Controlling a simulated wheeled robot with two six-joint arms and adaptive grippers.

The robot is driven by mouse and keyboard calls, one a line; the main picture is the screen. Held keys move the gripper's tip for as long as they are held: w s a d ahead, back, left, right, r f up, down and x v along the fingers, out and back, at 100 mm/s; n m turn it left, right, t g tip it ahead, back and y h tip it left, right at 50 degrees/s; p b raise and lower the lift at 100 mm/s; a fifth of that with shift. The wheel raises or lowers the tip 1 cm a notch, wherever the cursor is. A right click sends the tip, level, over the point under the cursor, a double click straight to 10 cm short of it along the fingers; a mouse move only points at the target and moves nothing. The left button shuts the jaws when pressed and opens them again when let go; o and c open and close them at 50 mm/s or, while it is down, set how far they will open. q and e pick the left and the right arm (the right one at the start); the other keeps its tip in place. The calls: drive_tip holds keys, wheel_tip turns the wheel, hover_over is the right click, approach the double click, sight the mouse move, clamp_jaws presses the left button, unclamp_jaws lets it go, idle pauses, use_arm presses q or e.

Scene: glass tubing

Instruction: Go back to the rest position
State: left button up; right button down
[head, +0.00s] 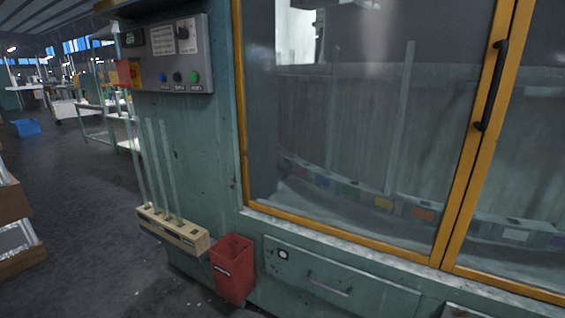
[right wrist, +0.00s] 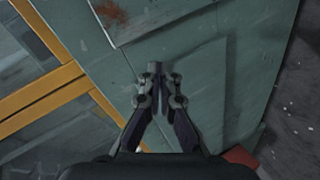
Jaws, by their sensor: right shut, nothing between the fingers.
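My right gripper (right wrist: 159,75) shows in the right wrist view, its fingers shut with nothing between them. It is in front of a green metal surface (right wrist: 205,85); the gap between them is hard to judge. My left gripper is in neither view, and the head view shows neither arm. In the head view, several upright glass tubes (head: 153,165) stand in a pale rack (head: 187,236) on the side of the green cabinet (head: 205,150).
Yellow-framed glass doors (head: 242,120) with a black handle (head: 490,85) front the cabinet. A grey control panel (head: 180,60) is at upper left. A red bin (head: 232,268) hangs below, beside a drawer (head: 340,280). Open dark floor (head: 80,200) lies left, with shelving (head: 12,205) at the edge.

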drive_tip(key=s+a+f+m+g+y, duration=0.1)
drive_tip(key=s+a+f+m+g, duration=0.2)
drive_tip(key=s+f, duration=0.45)
drive_tip(key=s+a+f+m+g+y, duration=0.1)
drive_tip(key=s+a+f+m+g, duration=0.25)
drive_tip(key=f, duration=0.65)
drive_tip(key=s+a+f+m+g+y, duration=0.2)
drive_tip(key=s+a+f+g+y, duration=0.1)
drive_tip(key=s+a+f, duration=0.75)
use_arm(q)
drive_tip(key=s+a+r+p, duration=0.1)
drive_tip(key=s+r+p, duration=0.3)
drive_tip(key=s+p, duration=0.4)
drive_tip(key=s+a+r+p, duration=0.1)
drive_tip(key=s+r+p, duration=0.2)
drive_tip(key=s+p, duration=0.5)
drive_tip(key=p, duration=0.6)
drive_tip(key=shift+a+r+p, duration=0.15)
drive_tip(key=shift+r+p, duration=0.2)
use_arm(e)
drive_tip(key=s+r, duration=0.4)
drive_tip(key=s, duration=0.5)
drive_tip(key=s+r, duration=0.5)
drive_tip(key=s, duration=0.4)
drive_tip(key=shift+s+d+r+g, duration=0.2)
drive_tip(key=shift+d+g, duration=0.1)
drive_tip(key=shift+g, duration=0.15)
drive_tip(key=shift+n, duration=0.25)
